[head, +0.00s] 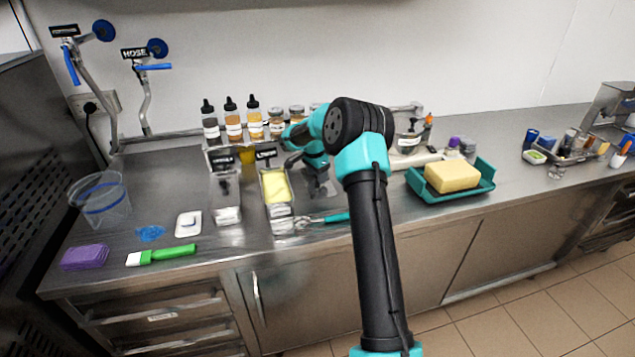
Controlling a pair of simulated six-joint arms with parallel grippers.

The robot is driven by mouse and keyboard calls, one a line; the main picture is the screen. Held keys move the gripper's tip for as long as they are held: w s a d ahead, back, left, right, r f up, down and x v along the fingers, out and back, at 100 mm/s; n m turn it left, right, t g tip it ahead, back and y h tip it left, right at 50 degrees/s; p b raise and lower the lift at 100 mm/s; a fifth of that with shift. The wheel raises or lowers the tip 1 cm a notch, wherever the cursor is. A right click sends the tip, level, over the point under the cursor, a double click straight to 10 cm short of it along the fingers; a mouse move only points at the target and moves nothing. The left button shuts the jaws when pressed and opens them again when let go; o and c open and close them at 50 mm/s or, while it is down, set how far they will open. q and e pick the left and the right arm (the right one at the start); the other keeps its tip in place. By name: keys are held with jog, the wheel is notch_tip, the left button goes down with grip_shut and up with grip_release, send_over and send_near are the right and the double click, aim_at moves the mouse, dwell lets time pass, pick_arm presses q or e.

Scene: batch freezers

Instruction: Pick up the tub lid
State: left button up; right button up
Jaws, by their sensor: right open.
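No piece stands out clearly as the tub lid. A small white rounded-square piece (188,223) with a blue mark lies flat on the left part of the steel counter and could be it. A long clear container with yellow contents (276,187) stands near the middle, with a second, darker one (226,195) to its left. My right gripper (320,184) is open, pointing down just right of the yellow container, apart from the white piece. Its fingertips are small and partly blurred against the steel. My left gripper is out of view.
A turquoise-handled tool (325,218) lies in front of my right gripper. Bottles (232,122) and jars line the back. A yellow block in a teal tray (480,187) is to the right. A green-handled brush (160,255), purple sponge (85,257) and clear bucket (103,203) are left.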

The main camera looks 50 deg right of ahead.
jog(key=shift+c, duration=0.2)
jog(key=c, duration=1)
jog(key=shift+o, duration=0.2)
jog(key=shift+r, duration=0.1)
jog(key=shift+r, duration=1.75)
jog(key=s+a, duration=0.3)
jog(key=a, duration=0.1)
jog(key=s+a+r, duration=0.1)
jog(key=s+a, duration=0.6)
jog(key=a, duration=0.1)
jog(key=shift+s+r, duration=0.2)
jog(key=shift+s, duration=0.1)
